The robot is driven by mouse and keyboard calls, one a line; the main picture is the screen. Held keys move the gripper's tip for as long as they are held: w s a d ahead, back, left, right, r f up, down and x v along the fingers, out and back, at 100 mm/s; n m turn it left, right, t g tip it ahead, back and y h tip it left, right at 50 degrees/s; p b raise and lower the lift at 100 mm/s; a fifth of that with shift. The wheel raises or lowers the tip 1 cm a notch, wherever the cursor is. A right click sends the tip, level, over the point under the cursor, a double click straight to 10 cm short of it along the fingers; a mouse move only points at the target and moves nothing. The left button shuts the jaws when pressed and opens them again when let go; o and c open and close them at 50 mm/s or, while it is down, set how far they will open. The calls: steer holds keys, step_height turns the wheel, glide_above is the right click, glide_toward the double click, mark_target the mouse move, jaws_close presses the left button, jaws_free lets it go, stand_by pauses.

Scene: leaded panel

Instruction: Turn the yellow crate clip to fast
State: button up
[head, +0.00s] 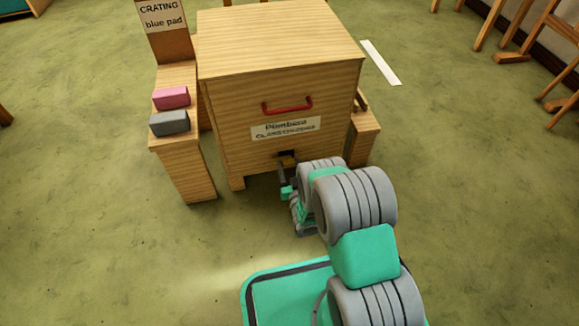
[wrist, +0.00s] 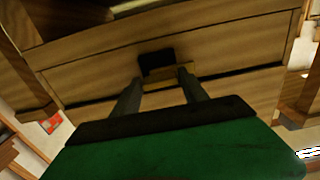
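The yellow crate clip (head: 288,160) is a small yellowish bar low on the front of the wooden crate (head: 225,110). In the wrist view the clip (wrist: 183,77) lies level, just below a dark square opening (wrist: 157,63). My gripper (head: 285,180) is low in front of the crate, close to the clip. In the wrist view my gripper's two fingers (wrist: 161,82) stand apart, with their tips at the clip, one near its left end and one over its right part. I cannot tell whether they touch it. The clip is partly hidden by the fingers.
The crate has a red handle (head: 287,106) and a white label (head: 286,128). A wooden stand (head: 185,165) on the left holds a pink block (head: 171,97) and a grey block (head: 169,123). Another low stand (head: 361,140) is at the right. Green floor in front is mostly free.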

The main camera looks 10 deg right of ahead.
steer(key=c, duration=0.9)
steer(key=shift+m, duration=0.4)
steer(key=m, duration=0.3)
steer(key=shift+m, duration=0.3)
steer(key=m, duration=0.4)
steer(key=shift+m, duration=0.3)
steer(key=m, duration=0.8)
steer(key=shift+m, duration=0.4)
